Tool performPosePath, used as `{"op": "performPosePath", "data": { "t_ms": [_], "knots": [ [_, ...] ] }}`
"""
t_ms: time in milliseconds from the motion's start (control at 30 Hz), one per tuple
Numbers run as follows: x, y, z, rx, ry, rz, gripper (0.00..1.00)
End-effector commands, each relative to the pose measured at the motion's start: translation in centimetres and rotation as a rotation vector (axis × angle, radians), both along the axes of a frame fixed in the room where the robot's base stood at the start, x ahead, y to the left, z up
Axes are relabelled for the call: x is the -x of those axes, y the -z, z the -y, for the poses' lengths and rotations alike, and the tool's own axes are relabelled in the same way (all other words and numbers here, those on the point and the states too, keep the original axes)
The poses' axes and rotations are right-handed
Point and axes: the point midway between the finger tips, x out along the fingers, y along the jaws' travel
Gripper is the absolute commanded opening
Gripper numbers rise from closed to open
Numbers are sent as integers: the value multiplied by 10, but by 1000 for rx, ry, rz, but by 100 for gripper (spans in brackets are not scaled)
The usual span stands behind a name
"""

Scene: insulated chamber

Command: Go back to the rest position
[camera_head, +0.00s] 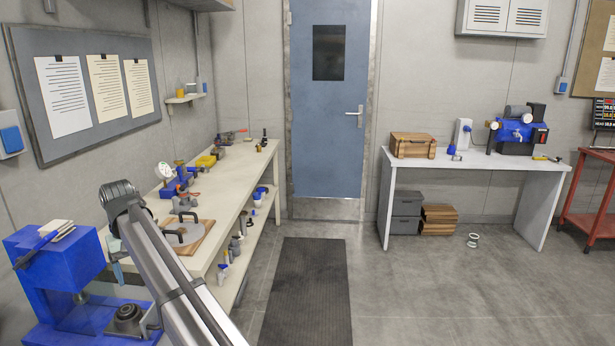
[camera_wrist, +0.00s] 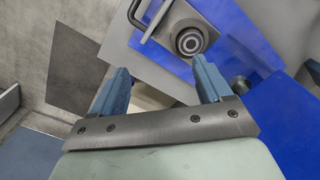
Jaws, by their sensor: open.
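My gripper (camera_wrist: 160,78) is open in the wrist view, its two blue fingers apart with nothing held between them. Past the fingertips is a blue machine with a dark round fitting (camera_wrist: 190,40); the gripper appears above it and apart from it. In the head view my arm reaches up and left from the bottom edge, then bends down beside the blue press-like machine (camera_head: 60,262) at lower left.
A long workbench (camera_head: 228,190) with tools and fixtures runs along the left wall. A dark mat (camera_head: 308,290) lies before the blue door (camera_head: 330,120). A white table (camera_head: 480,163) holds a wooden crate (camera_head: 413,145) and a blue machine (camera_head: 515,130). The middle floor is clear.

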Motion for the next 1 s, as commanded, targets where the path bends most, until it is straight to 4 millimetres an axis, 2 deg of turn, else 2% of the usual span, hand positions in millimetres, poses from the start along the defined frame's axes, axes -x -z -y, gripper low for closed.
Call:
{"op": "performPosePath", "data": {
  "t_ms": [33, 200, 367, 500, 633, 767, 1000],
  "knots": [
    [-10, 22, 27, 3, 28, -3, 78],
    [-46, 86, 103, 3, 118, -3, 78],
    [-69, 144, 180, 2, 204, -2, 78],
    [-80, 191, 251, 1, 283, -1, 78],
    [-81, 233, 318, 1, 357, -1, 78],
    [-73, 271, 383, 1, 431, -1, 78],
    [-39, 332, 495, 0, 568, 0, 78]
  ]
}}
